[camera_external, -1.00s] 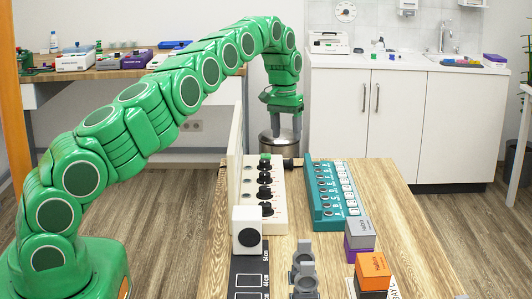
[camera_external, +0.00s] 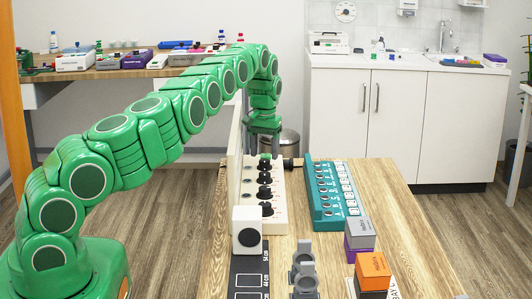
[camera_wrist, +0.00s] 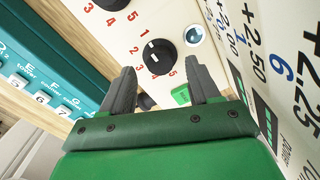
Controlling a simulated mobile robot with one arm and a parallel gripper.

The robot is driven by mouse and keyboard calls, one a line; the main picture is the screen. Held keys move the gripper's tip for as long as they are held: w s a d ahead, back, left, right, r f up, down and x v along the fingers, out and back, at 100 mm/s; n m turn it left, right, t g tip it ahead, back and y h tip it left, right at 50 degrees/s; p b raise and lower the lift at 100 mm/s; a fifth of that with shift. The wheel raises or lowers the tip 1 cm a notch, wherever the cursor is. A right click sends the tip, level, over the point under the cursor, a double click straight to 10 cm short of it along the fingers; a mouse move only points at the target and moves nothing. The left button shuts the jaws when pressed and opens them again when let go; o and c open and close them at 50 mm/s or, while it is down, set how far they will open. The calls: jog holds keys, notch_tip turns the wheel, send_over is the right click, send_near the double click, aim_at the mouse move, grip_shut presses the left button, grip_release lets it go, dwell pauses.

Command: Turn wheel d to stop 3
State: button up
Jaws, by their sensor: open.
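A white panel (camera_external: 279,212) on the table carries a row of black wheels, the nearest of them a wheel (camera_external: 267,209) at the front. Wheel letters are not legible. My gripper (camera_external: 264,151) is open, pointing down over the far end of the row. In the wrist view one black wheel (camera_wrist: 158,56) shows beyond and between the open fingertips (camera_wrist: 162,71), apart from them. Another wheel (camera_wrist: 112,4) is cut off at the top.
A green button (camera_wrist: 181,96) is beside the right finger, with a round silver fitting (camera_wrist: 194,35) beyond. An upright board (camera_external: 236,150) stands left of the panel. A teal box (camera_external: 318,196) is to the right. Stacked blocks (camera_external: 359,232) stand at the front right.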

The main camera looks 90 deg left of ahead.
aim_at(265, 164)
jog(key=shift+f, duration=1.3)
jog(key=c, duration=1)
jog(key=shift+c, duration=0.2)
